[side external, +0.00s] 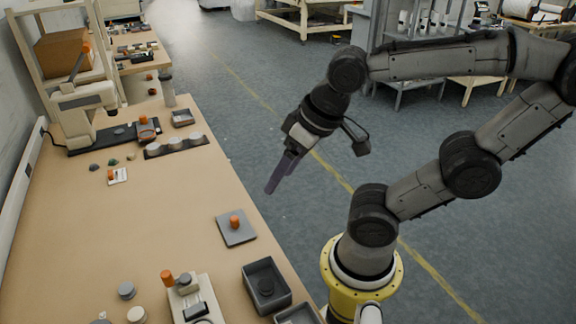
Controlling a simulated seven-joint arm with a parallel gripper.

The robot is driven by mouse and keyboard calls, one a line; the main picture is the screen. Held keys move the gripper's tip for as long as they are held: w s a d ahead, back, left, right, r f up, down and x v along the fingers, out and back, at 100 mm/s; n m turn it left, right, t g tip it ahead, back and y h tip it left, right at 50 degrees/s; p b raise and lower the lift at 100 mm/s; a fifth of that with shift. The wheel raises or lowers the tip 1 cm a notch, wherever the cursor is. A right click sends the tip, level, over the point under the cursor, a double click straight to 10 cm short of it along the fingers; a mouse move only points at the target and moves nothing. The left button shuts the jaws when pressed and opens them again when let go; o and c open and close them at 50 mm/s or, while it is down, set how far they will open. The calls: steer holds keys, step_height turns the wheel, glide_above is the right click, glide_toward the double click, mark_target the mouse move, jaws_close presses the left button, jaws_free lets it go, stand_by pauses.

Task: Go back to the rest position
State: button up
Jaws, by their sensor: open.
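My gripper (279,178) hangs over the floor just past the right edge of the table, pointing down and to the left. Its long fingers overlap from this angle, and I see nothing held between them. A grey square plate (236,238) with an orange roll (234,222) on it lies on the table below and left of my gripper. The gripper is apart from both. Another orange roll (167,278) stands by a pale device (190,298) at the front of the table.
The wooden table (130,220) has a wide bare middle. A dark open tray (266,287) sits at its front right. A strip with several pale round pieces (175,146) lies farther back. A press-like machine (85,110) stands at the back left.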

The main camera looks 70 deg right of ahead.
steer(key=shift+s+d+r+n+t, duration=0.35)
steer(key=shift+r+n, duration=0.15)
steer(key=shift+n, duration=0.5)
